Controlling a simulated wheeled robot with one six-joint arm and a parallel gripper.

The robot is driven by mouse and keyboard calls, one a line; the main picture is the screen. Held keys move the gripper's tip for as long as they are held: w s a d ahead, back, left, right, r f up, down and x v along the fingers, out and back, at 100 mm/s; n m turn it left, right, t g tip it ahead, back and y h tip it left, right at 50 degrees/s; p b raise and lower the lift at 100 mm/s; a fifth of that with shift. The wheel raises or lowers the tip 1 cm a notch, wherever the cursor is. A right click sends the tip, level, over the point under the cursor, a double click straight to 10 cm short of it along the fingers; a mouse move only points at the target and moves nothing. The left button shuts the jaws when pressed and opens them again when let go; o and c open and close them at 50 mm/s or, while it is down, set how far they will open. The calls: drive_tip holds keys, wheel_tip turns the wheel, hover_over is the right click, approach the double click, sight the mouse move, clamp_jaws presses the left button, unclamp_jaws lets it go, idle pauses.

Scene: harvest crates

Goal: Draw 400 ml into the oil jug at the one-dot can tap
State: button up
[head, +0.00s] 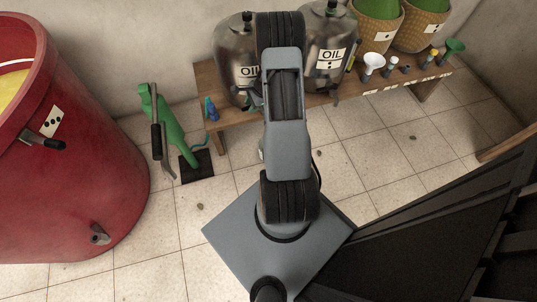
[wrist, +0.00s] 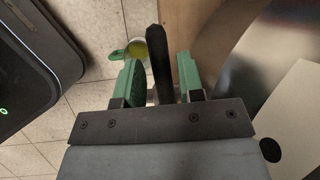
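A metal oil can (head: 228,50) stands on the bench at the left, half hidden behind my arm. In the wrist view its pale label with one black dot (wrist: 292,125) shows at the right. A black lever (wrist: 159,65), seemingly the can's tap handle, stands between the green fingers of my gripper (wrist: 160,82). Narrow gaps show on both sides of the lever, so the fingers look open around it. Below and beyond the fingers is a small green vessel with yellow inside (wrist: 138,48), probably the oil jug.
A second oil can (head: 330,40) with two dots stands right of my arm. Funnels and small bottles line the wooden bench (head: 350,93). A green hand pump (head: 168,125) and a large red vat (head: 75,190) stand at the left.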

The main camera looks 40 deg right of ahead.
drive_tip(key=shift+o, duration=1.2)
drive_tip(key=shift+a, duration=0.1)
drive_tip(key=w+a, duration=0.2)
drive_tip(key=a, duration=0.4)
drive_tip(key=shift+a+b, duration=0.3)
drive_tip(key=shift+b, duration=0.05)
